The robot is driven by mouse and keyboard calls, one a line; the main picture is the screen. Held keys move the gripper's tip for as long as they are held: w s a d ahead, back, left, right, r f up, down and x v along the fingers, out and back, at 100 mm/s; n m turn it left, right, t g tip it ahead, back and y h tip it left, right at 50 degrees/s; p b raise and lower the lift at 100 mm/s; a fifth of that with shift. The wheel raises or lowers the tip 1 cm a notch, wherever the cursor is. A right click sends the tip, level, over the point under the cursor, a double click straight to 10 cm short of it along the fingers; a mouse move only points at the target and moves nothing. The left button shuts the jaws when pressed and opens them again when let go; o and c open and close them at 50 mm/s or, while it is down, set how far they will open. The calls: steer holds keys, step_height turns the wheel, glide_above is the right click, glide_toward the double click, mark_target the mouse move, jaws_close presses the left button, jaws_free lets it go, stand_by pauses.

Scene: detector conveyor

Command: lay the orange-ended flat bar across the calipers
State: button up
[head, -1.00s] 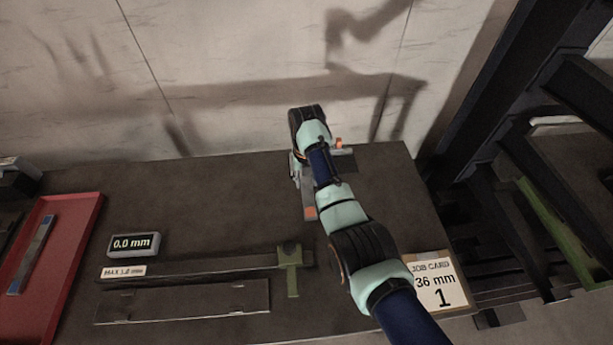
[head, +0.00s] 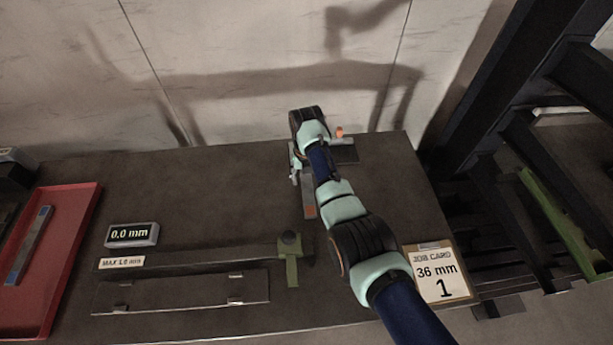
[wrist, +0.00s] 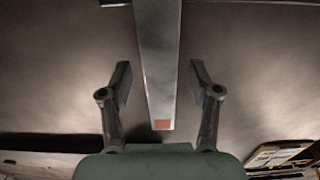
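The orange-ended flat bar (head: 308,190) is grey and lies partly hidden under my arm in the head view, its orange end toward the front. In the wrist view the bar (wrist: 158,60) runs between the two fingers, with its orange end nearest the palm.
A readout (head: 131,234) shows 0.0 mm behind the calipers. A grey plate with clips (head: 185,293) lies in front of them. A red tray (head: 72,245) at left holds a blue-ended bar (head: 30,245). A job card (head: 437,272) reads 36 mm, 1.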

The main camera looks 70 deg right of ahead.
mark_target(306, 180)
step_height(306, 180, up, 12)
steer(key=p, duration=0.4)
steer(key=shift+r, duration=0.2)
steer(key=w+a+m+t+h, duration=0.15)
steer(key=w+a+m, duration=0.25)
steer(key=a, duration=0.4)
steer(key=w+a+m+t, duration=0.2)
steer(key=w+a+m, duration=0.2)
steer(key=a, duration=0.4)
steer(key=w+a+m+t+h, duration=0.1)
steer(key=w+a+m+t, duration=0.1)
steer(key=w+a+m, duration=0.45)
steer(key=s+a+r+m+t+y, duration=0.1)
steer(key=s+a+r+m+t, duration=0.2)
steer(key=a, duration=0.8)
steer(key=s+a+r+m+t+y, duration=0.1)
steer(key=s+a+r+m+t, duration=0.3)
steer(key=a, duration=0.8)
steer(key=s+r+m, duration=0.2)
steer(key=s+r, duration=0.2)
steer(key=shift+a, duration=0.3)
